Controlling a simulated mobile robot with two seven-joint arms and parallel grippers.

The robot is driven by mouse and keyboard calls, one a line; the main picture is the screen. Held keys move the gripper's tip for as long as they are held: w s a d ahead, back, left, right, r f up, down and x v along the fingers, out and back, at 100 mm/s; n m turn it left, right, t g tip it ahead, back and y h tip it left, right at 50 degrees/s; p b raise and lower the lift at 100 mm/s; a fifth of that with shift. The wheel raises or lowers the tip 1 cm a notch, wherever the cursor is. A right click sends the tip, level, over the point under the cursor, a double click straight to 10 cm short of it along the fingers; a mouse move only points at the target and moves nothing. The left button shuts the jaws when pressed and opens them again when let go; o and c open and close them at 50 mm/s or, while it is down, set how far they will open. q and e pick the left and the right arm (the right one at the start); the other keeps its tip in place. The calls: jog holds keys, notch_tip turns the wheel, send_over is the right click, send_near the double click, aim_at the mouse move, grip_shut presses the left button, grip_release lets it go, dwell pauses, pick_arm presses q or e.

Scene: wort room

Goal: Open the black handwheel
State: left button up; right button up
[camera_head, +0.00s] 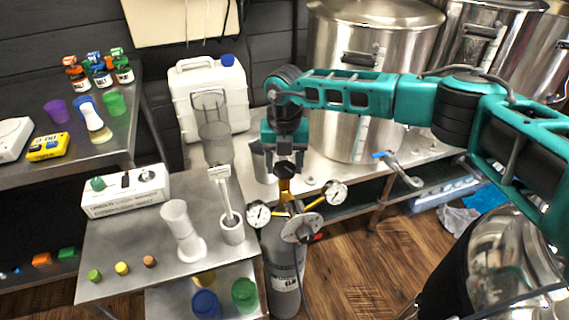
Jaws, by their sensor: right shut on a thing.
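The black handwheel (285,169) sits on top of the brass valve (284,186) of a grey gas cylinder (284,262). My right gripper (285,160) comes down from above on the teal arm, its fingers at the handwheel. It is shut on the handwheel, and the fingers partly hide it. Whether the handwheel has turned cannot be told. Two round white gauges, the left gauge (258,214) and the right gauge (335,193), stand out from the regulator below the valve. My left gripper is not in view.
A white canister (208,98) and steel kettles (372,30) stand behind. A blue-handled tap (395,167) juts out right. Wooden floor (350,265) is open to the right.

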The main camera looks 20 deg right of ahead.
jog(key=n+b, duration=0.2)
jog(key=n, duration=0.4)
jog(key=shift+n, duration=0.3)
jog(key=n+b, duration=0.1)
jog(key=n, duration=0.4)
jog(key=shift+b, duration=0.4)
jog(key=n+b, duration=0.1)
jog(key=n, duration=0.3)
jog(key=n+b, duration=0.1)
jog(key=n, duration=0.1)
jog(key=shift+n, duration=0.4)
jog(key=n+b, duration=0.1)
jog(key=n, duration=0.4)
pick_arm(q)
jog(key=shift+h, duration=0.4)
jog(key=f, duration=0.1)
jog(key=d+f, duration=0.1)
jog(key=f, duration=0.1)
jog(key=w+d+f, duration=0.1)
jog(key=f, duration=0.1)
pick_arm(e)
jog(key=shift+n, duration=0.4)
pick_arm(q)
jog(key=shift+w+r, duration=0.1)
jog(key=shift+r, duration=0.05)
pick_arm(e)
jog(key=shift+r+n, duration=0.1)
jog(key=shift+n, duration=0.2)
jog(key=o, duration=1)
